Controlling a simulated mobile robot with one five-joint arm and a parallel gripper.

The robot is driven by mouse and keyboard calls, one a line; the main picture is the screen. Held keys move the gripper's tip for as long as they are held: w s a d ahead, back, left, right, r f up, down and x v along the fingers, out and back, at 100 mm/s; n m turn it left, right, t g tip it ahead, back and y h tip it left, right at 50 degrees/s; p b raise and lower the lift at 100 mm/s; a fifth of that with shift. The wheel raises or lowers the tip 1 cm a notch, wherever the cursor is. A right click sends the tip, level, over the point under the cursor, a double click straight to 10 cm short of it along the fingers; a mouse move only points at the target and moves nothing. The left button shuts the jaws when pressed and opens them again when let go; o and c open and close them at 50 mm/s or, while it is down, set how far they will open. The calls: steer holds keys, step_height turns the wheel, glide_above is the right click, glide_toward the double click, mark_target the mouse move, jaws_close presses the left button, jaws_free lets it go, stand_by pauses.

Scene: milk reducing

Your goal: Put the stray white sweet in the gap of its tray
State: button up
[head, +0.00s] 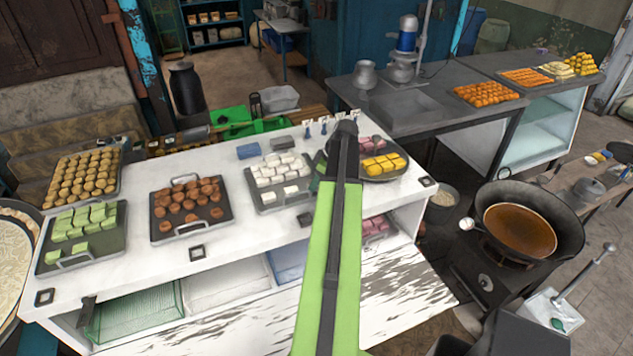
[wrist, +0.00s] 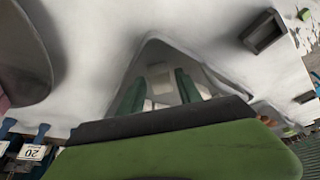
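The tray of white sweets (head: 259,207) is a grey metal tray on the white counter, left of my arm. White sweets (head: 284,167) fill its back part; the front row is sparse, with bare tray around two sweets. I cannot pick out a stray white sweet outside the tray; my arm hides part of the counter. My gripper (head: 317,174) is just right of the tray, partly behind my arm. In the wrist view, its two green fingers (wrist: 157,88) stand apart above a pale surface. A small pale shape shows between them, too unclear to name.
Right of my arm is a round dark tray (head: 400,175) of yellow and pink sweets; its dark edge shows in the wrist view (wrist: 25,60). Left stands a tray of brown sweets (head: 166,236). Price tags (wrist: 33,152) stand along the far edge. Square holders (head: 305,219) line the front.

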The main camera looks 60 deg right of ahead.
steer(key=shift+o, duration=0.9)
steer(key=p+v, duration=0.7)
steer(key=shift+r, duration=0.25)
steer(key=shift+s, duration=0.15)
